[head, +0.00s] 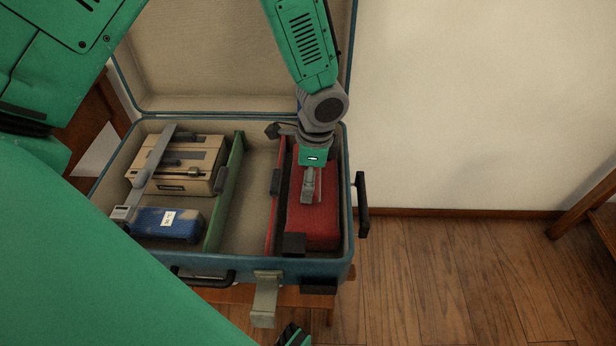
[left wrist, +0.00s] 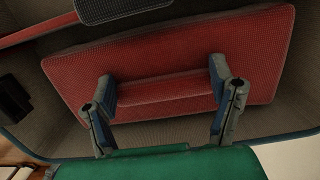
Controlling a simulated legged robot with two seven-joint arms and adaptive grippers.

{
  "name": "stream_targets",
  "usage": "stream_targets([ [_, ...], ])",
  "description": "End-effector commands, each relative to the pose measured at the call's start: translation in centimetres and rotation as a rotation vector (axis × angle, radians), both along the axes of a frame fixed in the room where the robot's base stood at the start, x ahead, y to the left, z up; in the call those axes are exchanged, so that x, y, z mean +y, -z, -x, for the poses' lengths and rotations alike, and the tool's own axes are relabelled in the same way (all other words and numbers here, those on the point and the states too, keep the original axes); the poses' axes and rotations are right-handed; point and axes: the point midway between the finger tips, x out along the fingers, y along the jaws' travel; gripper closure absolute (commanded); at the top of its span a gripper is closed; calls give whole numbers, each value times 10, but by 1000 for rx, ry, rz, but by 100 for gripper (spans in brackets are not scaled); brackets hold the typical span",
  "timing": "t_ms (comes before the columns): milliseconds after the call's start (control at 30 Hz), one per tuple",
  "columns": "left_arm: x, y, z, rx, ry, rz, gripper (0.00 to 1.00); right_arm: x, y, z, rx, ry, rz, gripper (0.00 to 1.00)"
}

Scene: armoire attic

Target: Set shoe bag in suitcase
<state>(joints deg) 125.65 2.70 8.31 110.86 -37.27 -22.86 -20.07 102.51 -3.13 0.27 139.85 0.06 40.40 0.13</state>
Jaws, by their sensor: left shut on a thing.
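The shoe bag, a red textured box-like bag (head: 318,225), is in the right-hand compartment of the open blue suitcase (head: 225,262), beside the red divider (head: 273,215). My left gripper (head: 310,188) reaches down onto it from above. In the left wrist view, the bag (left wrist: 262,52) fills the middle, and the two fingers of my left gripper (left wrist: 162,88) are shut on the raised red ridge on its face. The bag appears to lie flat inside the compartment; whether it touches the floor is hidden. My right gripper is not clearly in view.
The left compartment holds a beige case (head: 200,155) and a blue bag with a white label (head: 165,224), crossed by a grey strap. A green divider (head: 225,195) bounds the empty middle compartment. The suitcase lid (head: 215,60) stands open behind.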

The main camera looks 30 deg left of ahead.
Motion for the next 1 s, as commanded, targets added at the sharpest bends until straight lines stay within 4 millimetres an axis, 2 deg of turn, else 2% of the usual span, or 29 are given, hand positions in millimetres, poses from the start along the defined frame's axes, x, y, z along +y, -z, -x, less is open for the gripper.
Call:
stream_targets([
  [33, 0, 0, 0, 0, 0, 0, 13, 0, 0, 0, 0, 0, 0, 60],
  [67, 0, 0, 0, 0, 0, 0, 3, 0, 0, 0, 0, 0, 0, 60],
  [333, 0, -1, 0, 0, -1, 0, 3, 0, 0, 0, 0, 0, 0, 60],
  [467, -1, -10, -1, -1, -1, 0, 3, 0, -4, 0, 0, 0, 0, 60],
  [567, -2, -27, -2, -2, -2, 1, 3, 0, -12, 0, 0, 0, 0, 60],
  [800, -7, -80, -6, -3, -2, 2, 3, 0, -32, 0, 0, 0, 0, 60],
  [1000, -10, -110, -7, 1, -1, 0, 3, 0, -42, 0, 0, 0, 0, 60],
])
